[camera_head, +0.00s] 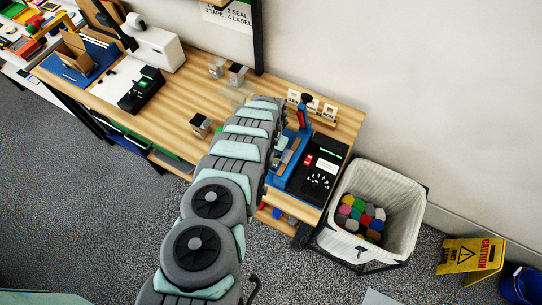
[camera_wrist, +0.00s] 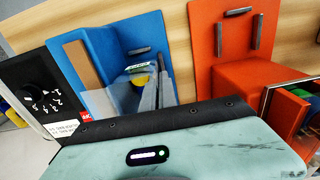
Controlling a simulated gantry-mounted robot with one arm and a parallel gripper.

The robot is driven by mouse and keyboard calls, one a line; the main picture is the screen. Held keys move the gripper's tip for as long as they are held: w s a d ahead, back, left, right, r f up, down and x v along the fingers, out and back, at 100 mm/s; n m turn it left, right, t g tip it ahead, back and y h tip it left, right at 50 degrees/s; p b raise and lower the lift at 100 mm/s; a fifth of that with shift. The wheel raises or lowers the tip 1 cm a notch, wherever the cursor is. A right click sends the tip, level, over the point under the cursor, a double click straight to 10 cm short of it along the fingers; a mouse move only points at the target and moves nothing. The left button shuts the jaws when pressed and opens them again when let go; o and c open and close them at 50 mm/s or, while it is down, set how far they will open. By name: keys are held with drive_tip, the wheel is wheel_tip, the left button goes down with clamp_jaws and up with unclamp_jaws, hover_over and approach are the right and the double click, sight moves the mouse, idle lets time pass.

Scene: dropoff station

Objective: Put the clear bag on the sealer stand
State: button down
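The blue stand (camera_wrist: 100,62) is in the upper middle of the wrist view, beside the black sealer unit with a dial (camera_wrist: 42,98). In the head view, the blue stand (camera_head: 290,172) is partly behind my arm, left of the black sealer unit (camera_head: 320,168). My gripper's grey fingers (camera_wrist: 157,93) reach toward the blue stand in the wrist view. A small yellow item with a green and white strip (camera_wrist: 140,76) shows at the fingers. I cannot tell whether it is in the clear bag, nor whether the fingers grip it. My gripper is hidden in the head view.
A red-orange stand (camera_wrist: 232,68) is right of the blue one. Clear containers (camera_head: 216,67) and a small dark-topped box (camera_head: 201,125) stand on the wooden table (camera_head: 180,105). A white bin (camera_head: 402,205) with colored items stands beyond the table's right end.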

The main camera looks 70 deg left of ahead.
drive_tip(key=c, duration=2.1)
unclamp_jaws()
drive_tip(key=shift+s+d+f, duration=0.1)
drive_tip(key=shift+d+f, duration=0.05)
drive_tip(key=shift+d, duration=0.05)
drive_tip(key=shift+o, duration=0.7)
drive_tip(key=shift+d, duration=0.1)
drive_tip(key=shift+o, duration=1.4)
wheel_tip(320, 180, up, 11)
drive_tip(key=shift+f+b, duration=0.15)
drive_tip(key=shift+b, duration=0.8)
drive_tip(key=shift+r, duration=0.7)
